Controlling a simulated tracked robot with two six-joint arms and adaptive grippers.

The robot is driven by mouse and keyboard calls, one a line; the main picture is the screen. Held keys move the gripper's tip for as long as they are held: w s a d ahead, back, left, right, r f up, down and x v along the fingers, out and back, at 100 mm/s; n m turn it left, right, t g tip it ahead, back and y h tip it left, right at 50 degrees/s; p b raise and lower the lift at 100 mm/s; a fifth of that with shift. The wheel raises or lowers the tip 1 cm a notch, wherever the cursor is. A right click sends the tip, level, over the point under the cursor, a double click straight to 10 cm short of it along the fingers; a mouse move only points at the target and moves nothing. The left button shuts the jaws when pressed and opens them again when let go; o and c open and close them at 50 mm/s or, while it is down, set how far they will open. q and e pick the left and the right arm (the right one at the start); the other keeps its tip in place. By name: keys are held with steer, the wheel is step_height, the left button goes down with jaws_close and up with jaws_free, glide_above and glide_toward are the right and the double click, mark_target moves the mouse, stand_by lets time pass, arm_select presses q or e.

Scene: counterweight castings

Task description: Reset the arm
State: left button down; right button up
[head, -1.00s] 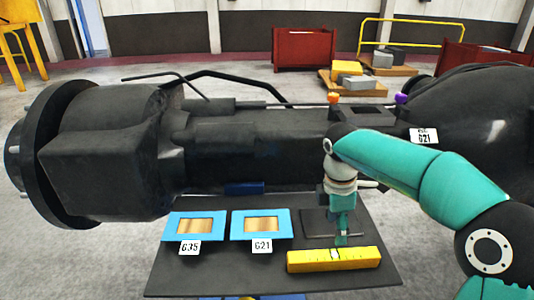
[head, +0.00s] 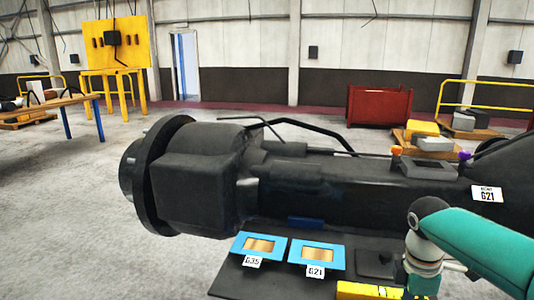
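My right arm, teal, comes in from the right in the head view. Its gripper (head: 418,288) is low at the bottom edge, beside a yellow block (head: 365,291). The fingertips are cut off by the frame, so I cannot tell whether they are open or touch the block. My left arm and gripper are not in view.
A large black casting (head: 310,185) spans the middle, with a white G21 label (head: 487,194). In front, a dark table (head: 245,282) bears blue-framed plates labelled G35 (head: 239,247) and G21 (head: 339,261). A red bin (head: 379,106) and a yellow stand (head: 118,45) are behind.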

steer(key=s+a+f+m+y, duration=0.1)
steer(key=a+f+m+y, duration=0.3)
steer(key=f, duration=0.7)
steer(key=s+a+f+m+h, duration=0.1)
steer(key=s+a+f, duration=0.1)
steer(key=a+f, duration=0.6)
steer(key=s+a+f+m+y, duration=0.1)
steer(key=s+a+f+m, duration=0.1)
steer(key=s+f+m, duration=0.4)
steer(key=s+a+f+m+y, duration=0.1)
steer(key=s+a+f+m, duration=0.2)
steer(key=s+f+m, duration=0.3)
steer(key=s+f, duration=0.5)
steer(key=shift+a+t, duration=0.25)
steer(key=shift+t, duration=0.15)
